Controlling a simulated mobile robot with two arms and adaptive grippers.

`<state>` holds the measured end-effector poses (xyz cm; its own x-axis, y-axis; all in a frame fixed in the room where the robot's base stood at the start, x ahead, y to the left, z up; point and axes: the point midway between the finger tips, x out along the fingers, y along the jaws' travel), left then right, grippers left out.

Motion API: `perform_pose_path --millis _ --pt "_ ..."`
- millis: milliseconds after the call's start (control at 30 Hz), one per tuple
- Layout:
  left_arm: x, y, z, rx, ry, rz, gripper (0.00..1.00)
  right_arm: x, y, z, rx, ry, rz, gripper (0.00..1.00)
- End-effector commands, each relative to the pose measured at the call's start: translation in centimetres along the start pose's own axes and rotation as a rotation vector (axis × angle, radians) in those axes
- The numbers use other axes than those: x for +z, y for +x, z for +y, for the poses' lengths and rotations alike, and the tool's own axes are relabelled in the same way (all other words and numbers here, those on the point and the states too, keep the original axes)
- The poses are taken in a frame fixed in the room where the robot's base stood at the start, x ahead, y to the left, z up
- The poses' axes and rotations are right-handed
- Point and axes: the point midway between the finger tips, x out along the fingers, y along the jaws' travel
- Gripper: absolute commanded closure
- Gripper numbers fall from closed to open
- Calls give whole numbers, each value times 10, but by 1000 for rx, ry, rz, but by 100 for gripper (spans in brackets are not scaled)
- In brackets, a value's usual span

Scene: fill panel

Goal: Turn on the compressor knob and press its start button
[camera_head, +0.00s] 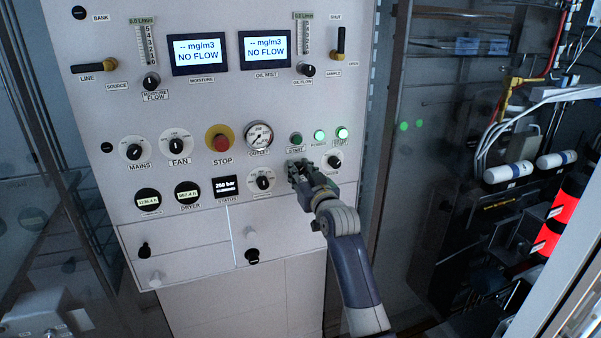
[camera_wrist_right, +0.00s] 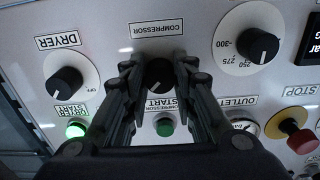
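The compressor knob (camera_wrist_right: 159,73) is black and round, under the COMPRESSOR label in the right wrist view, which looks at the panel upside down. My right gripper (camera_wrist_right: 158,66) is open, with one finger on each side of the knob and small gaps visible. In the head view my right gripper (camera_head: 299,169) is at the panel and hides the knob. The compressor start button (camera_wrist_right: 165,127) is green and unlit, between my finger bases in the wrist view. In the head view the same start button (camera_head: 296,139) shows dark just above the gripper. My left gripper is not in view.
The dryer knob (camera_wrist_right: 66,83) and a lit green dryer start button (camera_wrist_right: 75,129) are beside the gripper. A round pressure dial knob (camera_head: 263,181), the outlet gauge (camera_head: 258,136) and the red stop button (camera_head: 221,142) are to its left in the head view.

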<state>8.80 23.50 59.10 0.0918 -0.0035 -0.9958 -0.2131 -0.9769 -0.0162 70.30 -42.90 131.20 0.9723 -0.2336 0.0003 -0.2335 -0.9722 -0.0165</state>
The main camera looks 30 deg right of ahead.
Motion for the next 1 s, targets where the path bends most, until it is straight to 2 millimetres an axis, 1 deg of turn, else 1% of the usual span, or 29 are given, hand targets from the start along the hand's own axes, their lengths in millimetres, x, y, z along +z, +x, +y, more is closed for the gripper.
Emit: perform_pose_path --millis 33,67,400,533,667,1000 --pt "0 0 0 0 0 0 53 1 0 0 -1 1 -2 62" --pt "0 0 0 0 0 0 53 1 0 0 -1 1 -2 55" --pt "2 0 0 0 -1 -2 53 0 0 0 0 -1 -1 54" --pt "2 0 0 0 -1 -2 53 0 -7 0 0 -2 0 54" --pt "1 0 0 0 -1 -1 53 1 -24 0 0 -1 0 54" --pt "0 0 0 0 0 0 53 2 -88 0 0 -1 -3 54"
